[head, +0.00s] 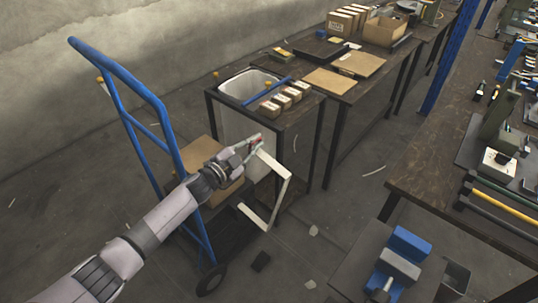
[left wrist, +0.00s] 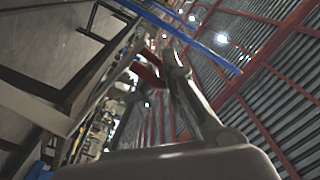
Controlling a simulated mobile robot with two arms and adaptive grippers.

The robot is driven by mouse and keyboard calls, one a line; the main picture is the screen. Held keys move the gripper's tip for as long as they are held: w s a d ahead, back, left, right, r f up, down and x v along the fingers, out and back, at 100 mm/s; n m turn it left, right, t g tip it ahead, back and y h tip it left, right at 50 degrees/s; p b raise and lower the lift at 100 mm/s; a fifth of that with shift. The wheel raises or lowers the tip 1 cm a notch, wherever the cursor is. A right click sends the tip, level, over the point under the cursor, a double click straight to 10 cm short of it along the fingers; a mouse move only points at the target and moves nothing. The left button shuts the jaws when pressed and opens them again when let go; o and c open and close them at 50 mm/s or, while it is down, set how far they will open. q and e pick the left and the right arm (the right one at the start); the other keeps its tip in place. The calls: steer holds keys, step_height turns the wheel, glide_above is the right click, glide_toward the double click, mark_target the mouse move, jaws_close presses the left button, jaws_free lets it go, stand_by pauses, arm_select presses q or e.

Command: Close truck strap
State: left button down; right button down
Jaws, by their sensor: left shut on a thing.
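A blue hand truck (head: 153,98) stands upright at the left, with a cardboard box (head: 206,155) on it. A pale angular strap or bar (head: 279,202) sticks out from the truck's right side and bends up to my left gripper (head: 256,142). My left gripper is shut on the strap's upper end, to the right of the box and in front of the worktable. A small red part shows at the fingertips. In the left wrist view, one grey finger (left wrist: 195,100) and a red piece (left wrist: 148,72) show; the grip itself is unclear. My right gripper is out of view.
A dark worktable (head: 312,103) with a white bin (head: 248,86) and small boxes stands close behind the gripper. Another bench (head: 440,165) is at the right. A blue vise-like device (head: 402,256) is at the front right. Floor between is mostly open.

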arm_select(q)
steer(key=w+a+r+n+b, duration=0.1)
steer(key=w+a+n, duration=0.1)
steer(key=w+a, duration=0.3)
steer(key=shift+a+r, duration=0.15)
steer(key=shift+a, duration=0.9)
steer(key=c, duration=1.7)
jaws_free()
steer(key=shift+r, duration=0.1)
step_height(320, 180, up, 10)
steer(key=shift+f, duration=0.1)
steer(key=shift+d, duration=0.1)
